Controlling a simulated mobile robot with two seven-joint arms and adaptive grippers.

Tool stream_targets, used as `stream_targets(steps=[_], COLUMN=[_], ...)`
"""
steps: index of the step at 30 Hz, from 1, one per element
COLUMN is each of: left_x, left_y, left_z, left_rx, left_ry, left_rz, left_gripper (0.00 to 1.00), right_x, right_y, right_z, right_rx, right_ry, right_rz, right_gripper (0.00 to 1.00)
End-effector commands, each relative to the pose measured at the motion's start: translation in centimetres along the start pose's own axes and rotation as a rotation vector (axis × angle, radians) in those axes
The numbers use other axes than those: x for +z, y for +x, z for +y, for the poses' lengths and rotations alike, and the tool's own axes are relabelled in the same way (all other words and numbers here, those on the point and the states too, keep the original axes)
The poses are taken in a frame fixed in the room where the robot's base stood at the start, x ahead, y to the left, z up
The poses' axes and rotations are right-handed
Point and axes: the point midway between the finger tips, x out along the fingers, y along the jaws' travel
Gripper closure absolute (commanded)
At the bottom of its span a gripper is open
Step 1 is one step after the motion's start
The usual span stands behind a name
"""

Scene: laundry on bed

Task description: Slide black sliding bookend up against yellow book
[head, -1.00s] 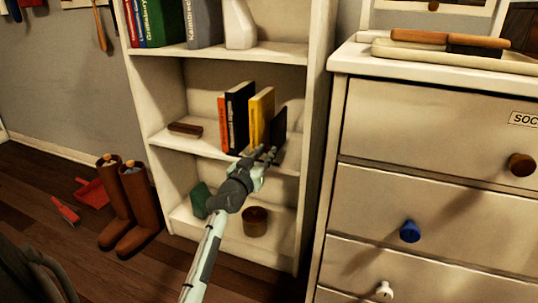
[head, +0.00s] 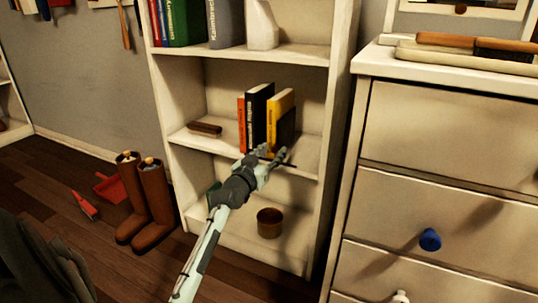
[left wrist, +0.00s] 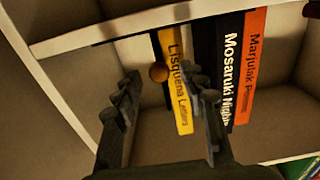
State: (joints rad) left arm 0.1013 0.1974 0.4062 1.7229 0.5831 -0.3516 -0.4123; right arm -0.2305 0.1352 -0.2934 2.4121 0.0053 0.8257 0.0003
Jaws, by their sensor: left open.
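The yellow book (head: 279,112) stands on the middle shelf at the right end of a short row; its spine shows in the left wrist view (left wrist: 176,95). The black bookend (head: 286,129) stands just right of it and overlaps its lower right part in the head view. I cannot tell whether they touch. My left gripper (head: 275,154) is open at the shelf's front edge, just below and in front of the bookend. In the left wrist view its fingers (left wrist: 168,98) are spread, with a round brown knob (left wrist: 158,72) showing between them. My right gripper is not in view.
A black book (head: 257,118) and an orange book (head: 241,123) stand left of the yellow one. A brown block (head: 204,129) lies further left. A brown pot (head: 269,222) stands on the shelf below. The white dresser (head: 440,175) stands right of the bookcase.

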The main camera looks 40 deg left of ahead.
Motion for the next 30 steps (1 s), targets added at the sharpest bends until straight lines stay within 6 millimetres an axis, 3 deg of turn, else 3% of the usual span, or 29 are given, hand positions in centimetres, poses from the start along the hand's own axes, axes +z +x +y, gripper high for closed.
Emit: stream_targets(steps=[5, 18, 24, 30], left_x=[0.2, 0.2, 0.0, 0.0], left_y=[-1.8, -10.4, -11.9, -12.0], left_z=[0.0, 0.0, 0.0, 0.0], left_rx=[0.0, 0.0, 0.0, -0.001], left_ry=[0.001, 0.002, 0.0, 0.0], left_rz=[-0.002, -0.004, 0.0, 0.0], left_gripper=[0.58, 0.58, 0.58, 0.58], right_x=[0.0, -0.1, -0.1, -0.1], right_y=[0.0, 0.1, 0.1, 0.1], right_z=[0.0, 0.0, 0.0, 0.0], right_rx=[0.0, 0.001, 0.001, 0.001], right_ry=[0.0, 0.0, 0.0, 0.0], right_rz=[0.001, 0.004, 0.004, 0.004], right_gripper=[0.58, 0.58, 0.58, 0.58])
